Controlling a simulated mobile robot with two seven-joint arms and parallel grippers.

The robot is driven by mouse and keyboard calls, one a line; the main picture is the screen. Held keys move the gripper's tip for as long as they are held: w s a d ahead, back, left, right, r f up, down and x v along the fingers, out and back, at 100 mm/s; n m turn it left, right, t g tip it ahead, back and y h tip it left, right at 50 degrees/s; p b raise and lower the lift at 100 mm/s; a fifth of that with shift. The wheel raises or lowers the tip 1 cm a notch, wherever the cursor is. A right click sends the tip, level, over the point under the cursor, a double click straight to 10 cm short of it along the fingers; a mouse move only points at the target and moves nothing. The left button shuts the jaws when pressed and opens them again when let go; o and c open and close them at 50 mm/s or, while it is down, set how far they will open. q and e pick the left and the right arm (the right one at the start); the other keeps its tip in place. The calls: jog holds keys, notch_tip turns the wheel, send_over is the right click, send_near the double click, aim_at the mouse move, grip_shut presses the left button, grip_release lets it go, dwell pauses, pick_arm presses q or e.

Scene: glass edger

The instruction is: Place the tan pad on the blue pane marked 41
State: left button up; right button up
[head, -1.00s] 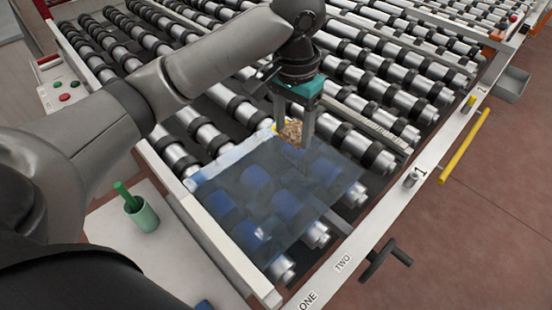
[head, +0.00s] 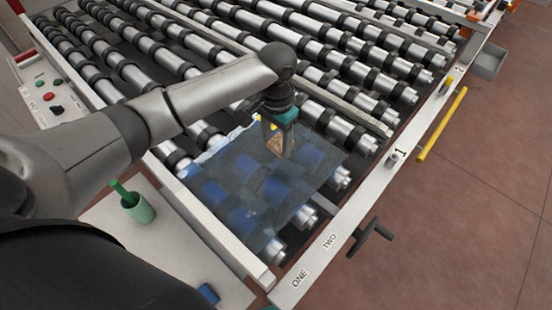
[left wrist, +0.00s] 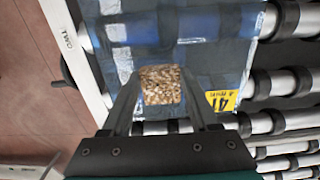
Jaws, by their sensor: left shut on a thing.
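The blue see-through pane (head: 228,205) lies on the rollers at the near end of the roller table. In the left wrist view a yellow label reading 41 (left wrist: 221,101) is on the pane (left wrist: 210,55). The tan speckled pad (head: 275,143) is between the fingers of my left gripper (head: 275,148), which is shut on it. In the left wrist view the pad (left wrist: 161,85) shows between the fingertips, over the pane and beside the label. I cannot tell whether the pad touches the pane. My right gripper is not in view.
A white frame rail (head: 345,205) marked ONE and TWO edges the table, with a black crank (head: 370,238) on its outer side. A green cup (head: 138,208) stands on a pale shelf at the left. A control panel (head: 50,97) is farther back.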

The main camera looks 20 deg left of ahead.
aim_at(276, 167)
pick_arm(q)
jog(key=shift+f+b, duration=0.3)
jog(key=shift+f, duration=3.2)
jog(key=shift+f, duration=0.1)
jog(key=o, duration=1.3)
notch_tip(276, 167, up, 12)
jog(key=shift+r+p, duration=0.15)
jog(key=shift+p, duration=0.45)
